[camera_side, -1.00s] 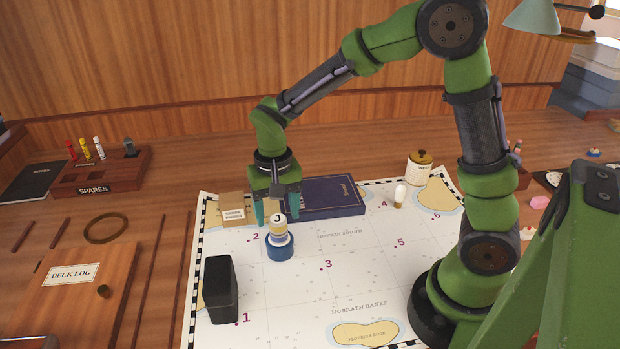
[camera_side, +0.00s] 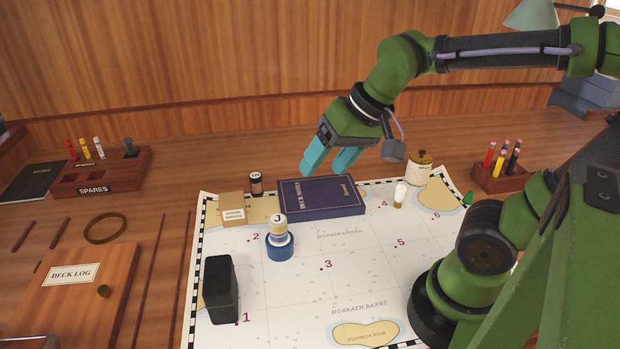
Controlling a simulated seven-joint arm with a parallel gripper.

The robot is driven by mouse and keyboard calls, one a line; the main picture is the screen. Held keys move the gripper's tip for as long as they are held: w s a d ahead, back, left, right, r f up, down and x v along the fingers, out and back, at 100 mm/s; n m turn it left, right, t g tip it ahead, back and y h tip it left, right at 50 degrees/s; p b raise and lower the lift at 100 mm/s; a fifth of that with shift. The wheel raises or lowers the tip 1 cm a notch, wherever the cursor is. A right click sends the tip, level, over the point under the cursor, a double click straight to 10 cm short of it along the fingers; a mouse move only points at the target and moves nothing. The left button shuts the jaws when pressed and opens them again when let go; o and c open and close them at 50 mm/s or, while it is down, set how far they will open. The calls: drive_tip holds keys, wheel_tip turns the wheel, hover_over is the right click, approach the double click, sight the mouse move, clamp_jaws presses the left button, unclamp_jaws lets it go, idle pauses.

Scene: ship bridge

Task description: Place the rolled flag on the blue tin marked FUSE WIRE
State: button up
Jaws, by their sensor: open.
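The rolled flag (camera_side: 278,228), a short pale roll with a yellow band and a dark J on its top end, stands upright on the blue tin (camera_side: 281,253). The tin sits on the chart near the number 2. Its FUSE WIRE marking cannot be read here. My gripper (camera_side: 328,163) is open and empty, with teal fingers, raised above and behind the dark blue book, apart from the flag and tin.
The blue book (camera_side: 335,196) and a cardboard box (camera_side: 232,209) lie at the chart's back edge, with a small dark jar (camera_side: 256,184) behind. A black block (camera_side: 220,289) stands front left. A small white bulb-like item (camera_side: 400,195) and a cream canister (camera_side: 418,168) are right. The chart's middle is clear.

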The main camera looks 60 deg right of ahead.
drive_tip(key=s+t, duration=0.1)
drive_tip(key=s, duration=0.2)
drive_tip(key=shift+d+n+t, duration=0.15)
drive_tip(key=shift+n+t, duration=0.25)
